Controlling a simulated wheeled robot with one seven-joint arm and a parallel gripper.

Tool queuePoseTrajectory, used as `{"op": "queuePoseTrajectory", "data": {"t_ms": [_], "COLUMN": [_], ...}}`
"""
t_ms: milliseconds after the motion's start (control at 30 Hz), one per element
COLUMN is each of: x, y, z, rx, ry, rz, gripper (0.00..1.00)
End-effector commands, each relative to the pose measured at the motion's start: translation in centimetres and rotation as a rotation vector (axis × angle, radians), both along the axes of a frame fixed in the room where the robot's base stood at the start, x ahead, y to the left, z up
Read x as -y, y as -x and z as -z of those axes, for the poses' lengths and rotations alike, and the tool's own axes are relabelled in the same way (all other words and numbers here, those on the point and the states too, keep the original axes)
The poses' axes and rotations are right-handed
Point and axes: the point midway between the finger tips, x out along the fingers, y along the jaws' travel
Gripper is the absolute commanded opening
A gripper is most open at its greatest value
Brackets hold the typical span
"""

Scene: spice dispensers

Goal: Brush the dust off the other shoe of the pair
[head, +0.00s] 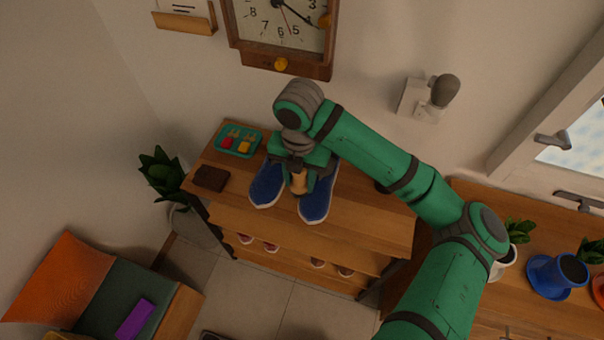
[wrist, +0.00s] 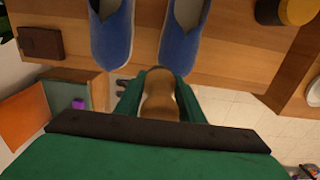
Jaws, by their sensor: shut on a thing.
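A pair of blue shoes with white soles stands side by side on the wooden shelf top (head: 370,223): the left shoe (head: 266,186) and the right shoe (head: 315,206). In the wrist view the left shoe (wrist: 112,48) and right shoe (wrist: 184,42) show at the top. I cannot make out dust on either. My gripper (head: 299,178) is shut on a light wooden handle, seemingly the brush (head: 299,185), also in the wrist view (wrist: 160,97). It is over the shoes' near part, closer to the right shoe; its bristles are hidden and contact cannot be told.
A brown box (head: 211,178) and a teal tray (head: 239,140) with small coloured items lie left of the shoes. A dark, yellow-topped object (wrist: 290,10) is to the right. Smaller shoes (head: 270,247) stand on the lower shelf.

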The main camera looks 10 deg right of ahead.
Motion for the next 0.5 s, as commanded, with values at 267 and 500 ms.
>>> {"op": "queuePoseTrajectory", "data": {"t_ms": [267, 500], "x": [-0.1, -0.1], "y": [-0.1, 0.0], "z": [-2.1, -2.2], "rx": [0.001, 0.0], "ry": [0.0, 0.0], "rz": [-0.002, -0.003], "gripper": [0.13, 0.13]}}
